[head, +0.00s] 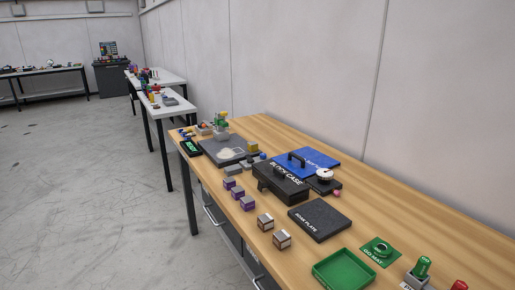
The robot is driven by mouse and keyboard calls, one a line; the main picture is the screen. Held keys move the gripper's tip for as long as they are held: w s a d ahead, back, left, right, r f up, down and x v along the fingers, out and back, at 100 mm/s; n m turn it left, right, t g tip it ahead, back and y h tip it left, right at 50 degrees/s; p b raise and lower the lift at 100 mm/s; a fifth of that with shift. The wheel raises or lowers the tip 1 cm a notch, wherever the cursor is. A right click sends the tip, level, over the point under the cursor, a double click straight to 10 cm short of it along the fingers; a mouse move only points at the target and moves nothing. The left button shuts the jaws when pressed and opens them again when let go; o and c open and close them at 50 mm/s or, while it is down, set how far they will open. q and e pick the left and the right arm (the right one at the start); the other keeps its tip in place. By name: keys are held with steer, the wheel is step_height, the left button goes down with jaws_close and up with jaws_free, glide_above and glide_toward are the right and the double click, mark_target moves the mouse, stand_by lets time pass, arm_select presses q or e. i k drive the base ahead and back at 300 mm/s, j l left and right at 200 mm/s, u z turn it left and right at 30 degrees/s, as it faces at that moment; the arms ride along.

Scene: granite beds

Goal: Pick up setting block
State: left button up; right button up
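Several small cube blocks stand in a row along the near-left edge of the wooden bench. The purple and grey ones include a far block (229,183), a middle block (237,193) and a near block (247,203). Two white and brown blocks, one farther (265,222) and one nearer (282,239), stand closer to me. I cannot tell which one is the setting block, as no label on them is readable. A black block case (284,185) with a handle stands behind the row. Neither of my grippers is in view.
A dark plate (320,220), a green tray (344,269) and a green mat (380,251) lie on the bench (440,246). A blue lid (306,161) lies behind the case. A grey slab (225,150) lies at the far end. The wall runs behind the bench.

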mark_target(252, 146)
steer(key=i+j+z, duration=0.15)
steer(key=z, duration=0.3)
steer(key=i+j+z, duration=0.15)
steer(key=z, duration=0.3)
steer(key=i+j+z, duration=0.15)
steer(key=j, duration=0.35)
steer(key=i+j+z, duration=0.2)
steer(key=j, duration=0.35)
steer(key=i+j+z, duration=0.15)
steer(key=j, duration=0.4)
steer(key=j+z, duration=0.15)
steer(key=j, duration=0.4)
